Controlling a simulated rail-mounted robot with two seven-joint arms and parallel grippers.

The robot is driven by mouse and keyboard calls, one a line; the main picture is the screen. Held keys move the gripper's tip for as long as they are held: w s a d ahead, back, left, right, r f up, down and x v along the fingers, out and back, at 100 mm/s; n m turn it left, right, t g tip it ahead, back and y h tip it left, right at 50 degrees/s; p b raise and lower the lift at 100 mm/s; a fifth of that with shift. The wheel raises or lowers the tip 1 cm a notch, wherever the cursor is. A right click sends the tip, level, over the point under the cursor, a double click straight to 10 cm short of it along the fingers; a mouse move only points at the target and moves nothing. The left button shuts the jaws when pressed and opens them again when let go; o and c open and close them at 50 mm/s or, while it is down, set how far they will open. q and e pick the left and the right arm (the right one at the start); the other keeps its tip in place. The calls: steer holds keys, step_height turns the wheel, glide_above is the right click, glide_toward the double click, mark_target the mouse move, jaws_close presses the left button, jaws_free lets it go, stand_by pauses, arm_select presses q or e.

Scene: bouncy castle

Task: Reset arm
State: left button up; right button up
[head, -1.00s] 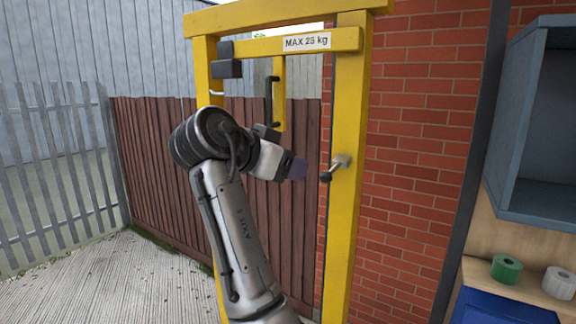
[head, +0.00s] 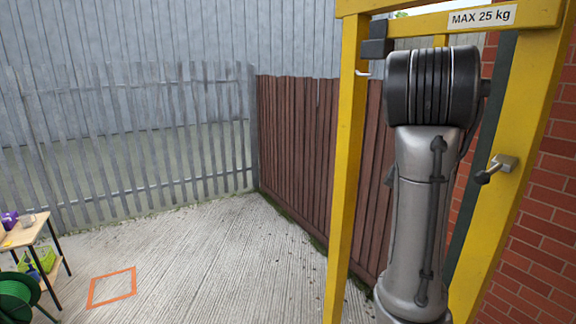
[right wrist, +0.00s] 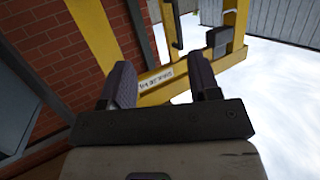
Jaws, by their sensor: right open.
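My right arm (head: 425,200) stands raised in front of the yellow frame (head: 348,160) in the head view. Its gripper is hidden behind the arm there. In the right wrist view my right gripper (right wrist: 163,85) is open, its two dark fingers apart with nothing between them. Beyond the fingers is the yellow frame's beam, with its load label (right wrist: 157,82). My left gripper is not in view.
A metal handle (head: 497,167) sticks out of the frame's right post. A brick wall (head: 540,220) is close at right. A wooden table (head: 28,235) and a green reel (head: 15,300) stand at far left. An orange floor square (head: 112,287) lies on open concrete.

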steer(key=s+f+n+y+p, duration=0.3)
steer(key=s+f, duration=0.2)
steer(key=f, duration=0.7)
steer(key=s+f+n+y+p, duration=0.25)
steer(key=s+f, duration=0.25)
steer(key=f, duration=0.7)
steer(key=s+f+n+y+p, duration=0.25)
steer(key=s+f, duration=0.25)
steer(key=f, duration=0.7)
steer(key=s+f+g+p, duration=0.4)
steer(key=s+f+g, duration=0.5)
steer(key=s+f, duration=1.2)
steer(key=s, duration=0.3)
steer(key=shift+s+d+n, duration=0.2)
steer(key=shift+d+n, duration=0.1)
steer(key=shift+d, duration=0.05)
